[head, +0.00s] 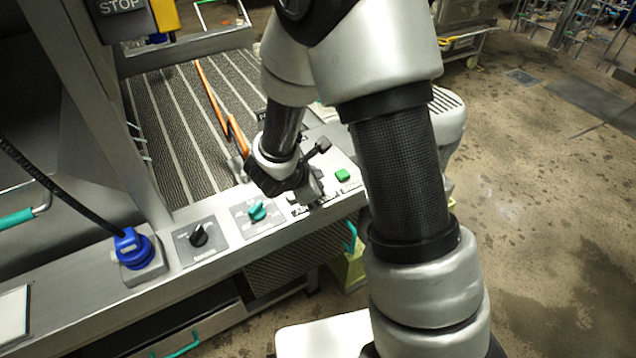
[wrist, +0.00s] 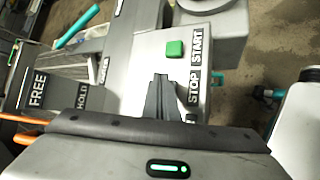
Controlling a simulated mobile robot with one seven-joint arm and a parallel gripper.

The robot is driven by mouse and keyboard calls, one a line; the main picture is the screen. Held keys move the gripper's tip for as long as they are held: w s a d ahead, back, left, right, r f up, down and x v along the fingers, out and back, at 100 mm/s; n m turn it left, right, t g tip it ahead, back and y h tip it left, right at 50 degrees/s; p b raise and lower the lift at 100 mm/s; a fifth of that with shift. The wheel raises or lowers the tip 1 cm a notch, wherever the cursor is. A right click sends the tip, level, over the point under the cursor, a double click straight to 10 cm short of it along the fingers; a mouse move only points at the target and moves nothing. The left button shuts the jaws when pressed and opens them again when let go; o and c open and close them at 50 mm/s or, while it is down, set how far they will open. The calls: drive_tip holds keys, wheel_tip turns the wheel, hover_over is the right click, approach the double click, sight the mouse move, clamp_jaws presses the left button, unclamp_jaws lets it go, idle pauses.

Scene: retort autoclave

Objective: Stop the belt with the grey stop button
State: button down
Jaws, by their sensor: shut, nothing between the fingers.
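My gripper (wrist: 162,80) is shut and empty in the wrist view, its dark fingers reaching over the control box beside the STOP label (wrist: 195,88). The grey stop button itself cannot be made out; the fingers cover the spot beside that label. I cannot tell whether they touch it. The green button (wrist: 174,48) sits beside the START label (wrist: 197,46), just past the fingertips. In the head view the green button (head: 342,174) is right of my gripper (head: 316,198), which is low over the panel. The dark ribbed belt (head: 160,120) lies behind the panel.
Open floor (head: 540,220) is at the right.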

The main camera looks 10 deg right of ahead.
drive_tip(key=shift+r+p, duration=1.55)
drive_tip(key=shift+r, duration=0.95)
drive_tip(key=s+d+r+m+g+p, duration=0.1)
drive_tip(key=s+d+r+m+p, duration=0.2)
drive_tip(key=r, duration=0.4)
drive_tip(key=s+d+r+m+g+h+p, duration=0.1)
drive_tip(key=s+d+r+m, duration=0.2)
drive_tip(key=s+r+m, duration=0.3)
drive_tip(key=s+d+r+m+g+p, duration=0.1)
drive_tip(key=s+d+r+m+p, duration=0.2)
drive_tip(key=r, duration=0.6)
drive_tip(key=s+a+r+m+t+y+p, duration=0.1)
drive_tip(key=s+a+r+m+y+p, duration=0.2)
drive_tip(key=s+a+r+m+y, duration=0.3)
drive_tip(key=s+a+r+m, duration=0.1)
drive_tip(key=s+a+r, duration=0.1)
drive_tip(key=s+r, duration=0.2)
drive_tip(key=shift+s+m, duration=0.4)
drive_tip(key=shift+s, duration=0.6)
